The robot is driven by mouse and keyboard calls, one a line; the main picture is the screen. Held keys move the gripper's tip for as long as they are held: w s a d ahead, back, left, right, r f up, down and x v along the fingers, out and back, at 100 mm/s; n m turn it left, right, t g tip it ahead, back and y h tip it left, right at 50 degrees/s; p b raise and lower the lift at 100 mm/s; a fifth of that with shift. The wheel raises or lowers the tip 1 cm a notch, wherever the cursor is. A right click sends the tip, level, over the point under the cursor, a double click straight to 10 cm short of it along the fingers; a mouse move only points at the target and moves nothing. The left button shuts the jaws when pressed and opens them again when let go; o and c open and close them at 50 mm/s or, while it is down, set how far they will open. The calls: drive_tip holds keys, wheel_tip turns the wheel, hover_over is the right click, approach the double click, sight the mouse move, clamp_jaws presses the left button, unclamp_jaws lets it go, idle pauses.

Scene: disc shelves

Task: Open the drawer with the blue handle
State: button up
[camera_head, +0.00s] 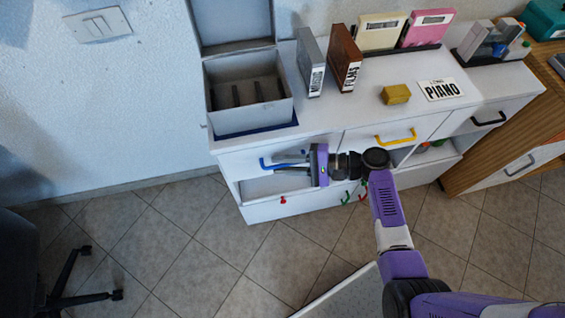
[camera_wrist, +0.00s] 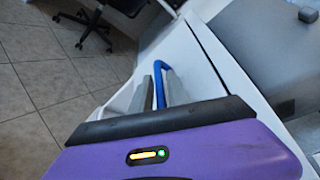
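The blue handle (camera_head: 265,163) is on the front of the upper left drawer (camera_head: 235,165) of the white cabinet, and that drawer looks shut. My gripper (camera_head: 277,165) reaches the handle from the right in the head view. In the wrist view my gripper (camera_wrist: 160,82) has its two grey fingers apart, with the bar of the blue handle (camera_wrist: 160,90) between them. A gap shows beside the bar, so the fingers look open around it. The purple gripper body hides the near part of the handle.
A yellow handle (camera_head: 396,137) and a black handle (camera_head: 488,119) are on drawers to the right. An open grey box (camera_head: 222,121), several upright cases and a yellow block (camera_head: 396,94) stand on top. A dark chair (camera_head: 75,275) is at left; tiled floor in front is clear.

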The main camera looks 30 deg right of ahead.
drive_tip(key=shift+c, duration=0.2)
clamp_jaws()
idle(1.3)
